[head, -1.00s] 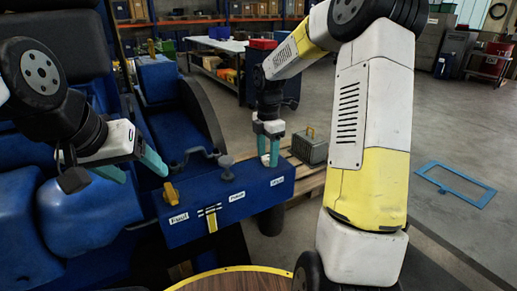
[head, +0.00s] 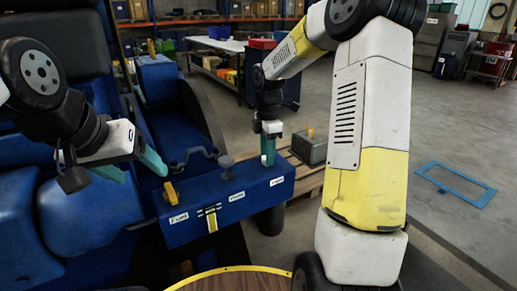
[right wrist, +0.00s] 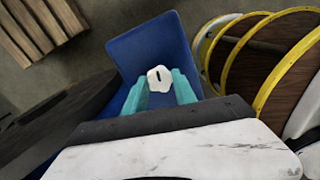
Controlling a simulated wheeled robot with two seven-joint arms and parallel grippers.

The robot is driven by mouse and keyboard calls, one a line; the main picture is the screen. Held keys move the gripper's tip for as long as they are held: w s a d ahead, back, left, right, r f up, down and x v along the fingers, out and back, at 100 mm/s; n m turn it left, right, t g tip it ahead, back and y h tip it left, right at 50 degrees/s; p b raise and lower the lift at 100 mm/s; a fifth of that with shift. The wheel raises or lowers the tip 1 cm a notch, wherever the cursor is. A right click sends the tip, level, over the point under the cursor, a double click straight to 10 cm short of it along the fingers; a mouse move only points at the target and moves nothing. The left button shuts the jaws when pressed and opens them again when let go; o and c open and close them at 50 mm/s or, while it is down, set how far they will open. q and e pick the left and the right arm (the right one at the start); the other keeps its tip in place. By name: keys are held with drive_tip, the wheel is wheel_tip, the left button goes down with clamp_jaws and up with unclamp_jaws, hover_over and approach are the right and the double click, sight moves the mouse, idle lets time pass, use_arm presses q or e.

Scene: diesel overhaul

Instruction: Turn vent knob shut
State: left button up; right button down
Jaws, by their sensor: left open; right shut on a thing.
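The white, lobed vent knob (right wrist: 159,79) with a dark slot mark sits on the blue box (head: 230,213) in front of me. My right gripper (head: 268,164) points down at the right end of that box, beside a white label. In the right wrist view, my right gripper (right wrist: 160,88) has its two teal fingers on either side of the knob, shut on it. In the head view the fingers hide the knob. My left gripper (head: 143,177) is open and empty, left of the box and above the blue engine parts.
A yellow knob (head: 171,192), a grey knob (head: 226,168) and a yellow lever (head: 212,221) are also on the box. A grey case (head: 308,148) lies on a wooden pallet behind it. A blue frame (head: 456,185) lies on the floor at right.

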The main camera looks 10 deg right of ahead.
drive_tip(key=m, duration=1.1)
drive_tip(key=shift+m, duration=2.3)
drive_tip(key=c, duration=1)
unclamp_jaws()
